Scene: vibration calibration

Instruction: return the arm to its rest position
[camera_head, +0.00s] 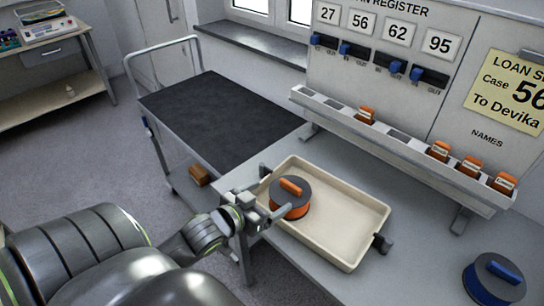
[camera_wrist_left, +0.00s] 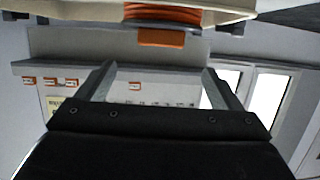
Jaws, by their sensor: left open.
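My left gripper (camera_head: 268,203) is at the left edge of a cream tray (camera_head: 345,253) in the head view. In the left wrist view my left gripper (camera_wrist_left: 158,78) has its two fingers apart with nothing between them. An orange and dark grey round case (camera_head: 290,198) with an orange handle sits in the tray, just beyond the fingers. The tray (camera_wrist_left: 190,10) and the case's orange side (camera_wrist_left: 160,12) show at the top of the wrist view. Whether the fingers touch the tray cannot be told. My right gripper is not in view.
A blue and dark round case (camera_head: 494,280) stands at the table's right. A dark-topped trolley (camera_head: 220,115) stands left of the table (camera_head: 430,235).

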